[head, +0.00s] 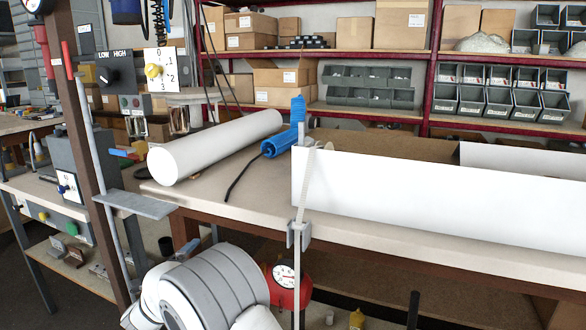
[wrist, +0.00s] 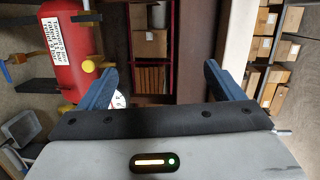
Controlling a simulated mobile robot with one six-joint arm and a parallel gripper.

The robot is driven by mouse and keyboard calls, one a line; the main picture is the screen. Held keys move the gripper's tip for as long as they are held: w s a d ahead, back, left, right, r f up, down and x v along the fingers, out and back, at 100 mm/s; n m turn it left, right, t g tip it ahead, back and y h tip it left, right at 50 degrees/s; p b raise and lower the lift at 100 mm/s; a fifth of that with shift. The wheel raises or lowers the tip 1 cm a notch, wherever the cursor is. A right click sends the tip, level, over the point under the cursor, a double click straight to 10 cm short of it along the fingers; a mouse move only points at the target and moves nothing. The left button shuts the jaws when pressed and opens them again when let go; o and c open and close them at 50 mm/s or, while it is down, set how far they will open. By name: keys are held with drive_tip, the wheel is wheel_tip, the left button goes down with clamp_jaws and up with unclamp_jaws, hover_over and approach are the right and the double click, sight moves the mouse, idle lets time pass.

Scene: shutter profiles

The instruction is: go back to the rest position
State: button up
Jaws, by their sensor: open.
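My gripper (wrist: 160,67) shows in the wrist view with its two blue fingers spread wide apart. Nothing is between the fingers; past the gap I see a shelf and brown panels. In the head view, grey and white rounded links of my arm (head: 212,290) show at the bottom, below the workbench edge. I cannot make out the fingers there with certainty.
A red tank (wrist: 70,50) with a white label and yellow fittings is beside the left finger. The workbench (head: 225,195) carries a white roll (head: 215,145), a blue tool (head: 282,140) and a long white profile (head: 430,200). A brown post (head: 90,150) stands left.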

drive_tip(key=w+d+r+n+y+p, duration=0.1)
drive_tip(key=d+r+n+p, duration=0.1)
drive_tip(key=r, duration=0.3)
drive_tip(key=w+d+r+n+g+y+p, duration=0.1)
drive_tip(key=d+r+n+y+p, duration=0.1)
drive_tip(key=r, duration=0.3)
drive_tip(key=w+d+r+n+y+p, duration=0.1)
drive_tip(key=d+r+n+y+p, duration=0.1)
drive_tip(key=d+r+p, duration=0.1)
drive_tip(key=shift+w+d+r+n+g, duration=0.15)
drive_tip(key=shift+d+r, duration=0.15)
drive_tip(key=shift+r, duration=0.4)
drive_tip(key=shift+w+d+r+n+g, duration=0.15)
drive_tip(key=shift+d+r, duration=0.15)
drive_tip(key=shift+r, duration=0.4)
drive_tip(key=s+d+r+n+g+y+p, duration=0.1)
drive_tip(key=s+d+r+n+g+p, duration=0.4)
drive_tip(key=s+d, duration=0.4)
drive_tip(key=s+d+r+n+g+y+p, duration=0.1)
drive_tip(key=s+d+r+n+g+p, duration=0.1)
drive_tip(key=s+d+r+n+p, duration=0.6)
drive_tip(key=s+d+g+h+p, duration=0.3)
drive_tip(key=s+d+g+p, duration=0.1)
drive_tip(key=s+d, duration=1.1)
drive_tip(key=s+g, duration=0.1)
drive_tip(key=s, duration=0.2)
drive_tip(key=shift+s+d+g, duration=0.25)
drive_tip(key=shift+d+g, duration=0.05)
